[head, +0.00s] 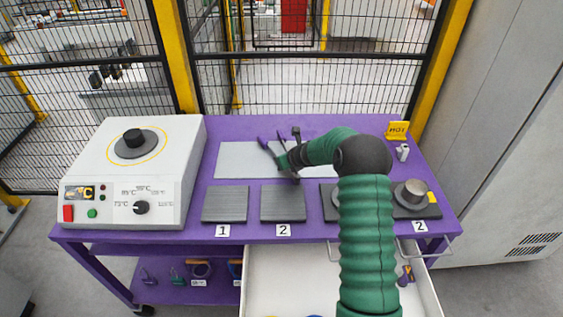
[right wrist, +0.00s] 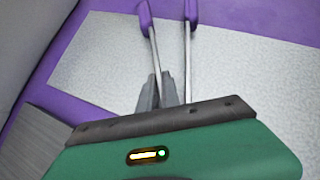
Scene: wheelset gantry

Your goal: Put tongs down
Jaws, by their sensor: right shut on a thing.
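The tongs (head: 262,142) have two purple grips and thin metal legs, and are over the pale grey mat (head: 234,161) at the back of the purple table. My right gripper (head: 283,161) reaches over the mat and is shut on them. In the right wrist view the tongs (right wrist: 188,60) stick out past the jaws of my right gripper (right wrist: 158,92), grips outward, above the mat (right wrist: 90,62). The jaw end of the tongs is hidden by the gripper. I cannot tell whether the tongs touch the mat. My left gripper is not in view.
A white heater unit (head: 122,185) with a black knob on top stands left. Dark plates labelled 1 (head: 225,204) and 2 (head: 283,204) lie in front of the mat. A metal cylinder (head: 411,192) stands on a dark plate at right. An open white drawer (head: 290,280) juts out in front.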

